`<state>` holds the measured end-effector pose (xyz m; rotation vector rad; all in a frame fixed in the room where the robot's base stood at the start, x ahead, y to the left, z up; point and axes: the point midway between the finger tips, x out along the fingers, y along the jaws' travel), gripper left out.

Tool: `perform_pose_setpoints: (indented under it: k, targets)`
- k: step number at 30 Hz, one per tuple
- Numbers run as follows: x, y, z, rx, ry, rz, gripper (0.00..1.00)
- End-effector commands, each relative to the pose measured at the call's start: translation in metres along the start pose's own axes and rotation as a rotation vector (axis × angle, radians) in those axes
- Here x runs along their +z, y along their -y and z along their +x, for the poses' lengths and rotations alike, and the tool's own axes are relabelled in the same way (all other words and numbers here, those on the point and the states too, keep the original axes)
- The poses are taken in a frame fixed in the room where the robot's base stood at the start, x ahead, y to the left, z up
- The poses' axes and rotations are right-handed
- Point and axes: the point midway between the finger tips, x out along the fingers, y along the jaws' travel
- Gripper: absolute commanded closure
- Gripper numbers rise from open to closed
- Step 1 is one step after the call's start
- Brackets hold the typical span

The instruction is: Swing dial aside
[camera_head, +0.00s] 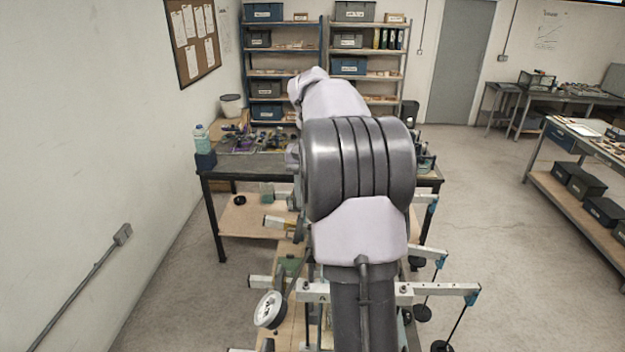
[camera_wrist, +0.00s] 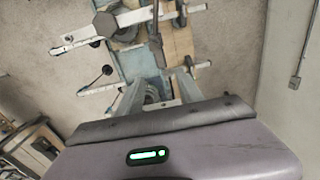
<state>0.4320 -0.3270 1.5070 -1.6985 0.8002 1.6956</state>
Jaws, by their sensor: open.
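A round white-faced dial (camera_head: 270,310) with a dark rim hangs at the left side of the lever frame (camera_head: 450,288) in the head view. It sits just below the end of a pale horizontal bar. I cannot clearly pick out the dial in the wrist view. My gripper (camera_wrist: 160,80) shows in the wrist view with its two grey fingers apart and nothing clearly held between them. Pale bars and a light blue post of the frame (camera_wrist: 140,62) lie beyond the fingers. In the head view my arm hides the gripper and the middle of the frame.
Thin rods with dark weights (camera_head: 422,312) hang from the frame's right side. A cluttered workbench (camera_head: 225,165) stands behind, with shelves (camera_head: 285,72) further back. A wall is on the left. Open floor (camera_head: 490,215) lies to the right, before another bench (camera_head: 575,200).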

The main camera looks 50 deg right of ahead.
Motion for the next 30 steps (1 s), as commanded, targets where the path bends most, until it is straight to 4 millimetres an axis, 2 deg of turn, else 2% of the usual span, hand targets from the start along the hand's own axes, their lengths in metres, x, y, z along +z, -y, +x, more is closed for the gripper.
perform_pose_setpoints:
  k: [1, 3, 6, 23, 26, 29, 30]
  targets:
    - [-0.001, 0.000, -0.016, -0.001, -0.002, 0.000, 0.56]
    - [-0.001, 0.000, -0.031, -0.001, -0.002, 0.000, 0.56]
    - [0.000, 0.000, -0.044, 0.000, 0.000, 0.000, 0.56]
    - [0.004, 0.004, -0.052, -0.003, -0.004, -0.010, 0.56]
    - [0.036, 0.035, -0.073, -0.029, -0.056, -0.082, 0.56]
    - [0.109, 0.083, -0.098, -0.099, -0.151, -0.209, 0.56]
    - [0.141, 0.098, -0.104, -0.134, -0.189, -0.256, 0.56]
